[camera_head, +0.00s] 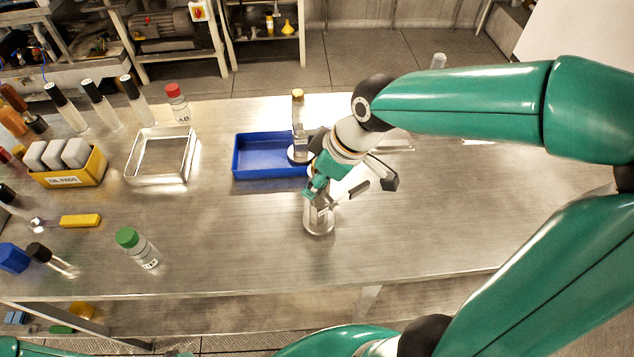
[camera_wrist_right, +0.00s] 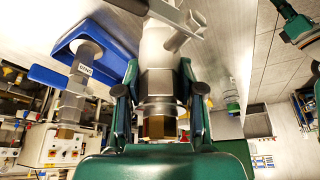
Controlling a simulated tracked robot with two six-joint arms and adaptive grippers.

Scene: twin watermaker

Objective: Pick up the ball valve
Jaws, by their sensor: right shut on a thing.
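The ball valve, an upright metal body with a hex section and a brass end, stands between the fingers of my right gripper (camera_head: 322,190). Its lower metal part (camera_head: 319,220) shows below the fingers in the head view. In the right wrist view, the valve (camera_wrist_right: 158,62) fills the middle, with a silver lever at its far end. My right gripper (camera_wrist_right: 160,105) is shut on it, one finger on each side. I cannot tell whether its lower end touches the table. My left gripper is not in view.
A blue tray (camera_head: 250,173) behind the gripper holds a similar brass-topped fitting (camera_head: 298,115). An empty clear tray (camera_head: 157,182), a yellow box of pads (camera_head: 90,172) and a green-capped bottle (camera_head: 138,248) stand to the left. The table (camera_head: 455,215) is clear to the right.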

